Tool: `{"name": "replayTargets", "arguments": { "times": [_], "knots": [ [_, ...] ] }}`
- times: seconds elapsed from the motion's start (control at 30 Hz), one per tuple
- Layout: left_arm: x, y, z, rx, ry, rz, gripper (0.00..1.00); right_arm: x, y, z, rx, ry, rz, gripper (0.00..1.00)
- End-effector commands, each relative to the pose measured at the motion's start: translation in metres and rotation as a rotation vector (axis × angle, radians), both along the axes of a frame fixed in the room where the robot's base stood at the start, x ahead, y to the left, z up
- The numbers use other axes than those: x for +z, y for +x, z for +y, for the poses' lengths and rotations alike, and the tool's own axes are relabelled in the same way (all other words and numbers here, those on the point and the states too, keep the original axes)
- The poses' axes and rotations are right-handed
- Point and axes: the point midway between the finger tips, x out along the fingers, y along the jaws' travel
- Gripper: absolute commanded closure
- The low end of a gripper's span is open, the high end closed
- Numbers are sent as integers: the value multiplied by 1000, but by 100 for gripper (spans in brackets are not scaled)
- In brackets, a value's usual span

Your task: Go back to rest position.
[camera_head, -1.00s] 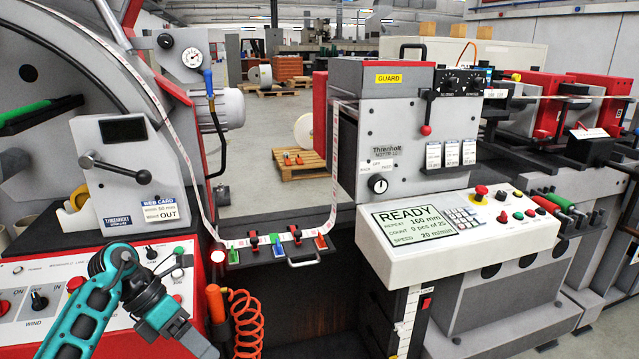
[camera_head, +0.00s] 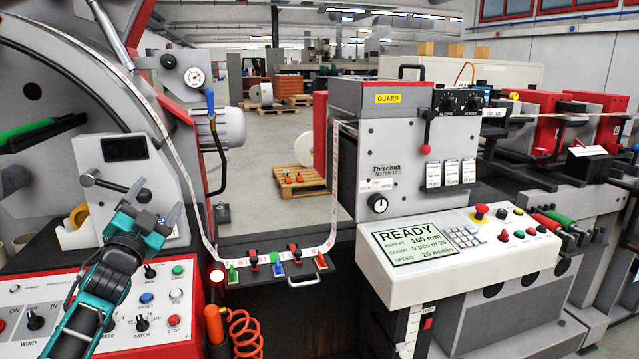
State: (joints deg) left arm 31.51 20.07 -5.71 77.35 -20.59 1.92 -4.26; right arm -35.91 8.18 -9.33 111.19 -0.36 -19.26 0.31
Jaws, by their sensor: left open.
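My left arm comes in from the lower left over the white and red control panel (camera_head: 150,295). My right gripper is out of view.
The guarded machine head (camera_head: 400,140) and white READY console (camera_head: 450,240) stand at centre right. The label web (camera_head: 213,250) runs down and across the splice bar with coloured clamps (camera_head: 275,270). An orange coiled hose (camera_head: 243,333) hangs below. A pallet (camera_head: 300,185) stands behind.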

Motion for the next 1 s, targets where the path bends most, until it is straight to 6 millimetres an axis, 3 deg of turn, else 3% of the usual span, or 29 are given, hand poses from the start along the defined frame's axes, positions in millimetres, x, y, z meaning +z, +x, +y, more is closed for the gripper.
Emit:
{"name": "replayTargets", "arguments": {
  "times": [0.1, 0.27, 0.3, 0.47, 0.67, 0.8, 1.0],
  "knots": [
    [-26, 7, 18, 38, -220, 139, 20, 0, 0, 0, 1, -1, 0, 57],
    [-65, 10, 27, 66, -478, 328, 20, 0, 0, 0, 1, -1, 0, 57],
    [-90, 1, 18, 59, -478, 357, 20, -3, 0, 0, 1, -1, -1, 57],
    [-155, -32, -9, 32, -479, 441, 20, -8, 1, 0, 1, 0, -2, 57],
    [-248, -99, -50, -3, -506, 580, 20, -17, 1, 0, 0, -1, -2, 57],
    [-312, -166, -81, -24, -544, 693, 20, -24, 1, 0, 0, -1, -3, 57],
    [-374, -270, -119, -39, -614, 845, 20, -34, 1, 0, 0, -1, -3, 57]
  ]
}}
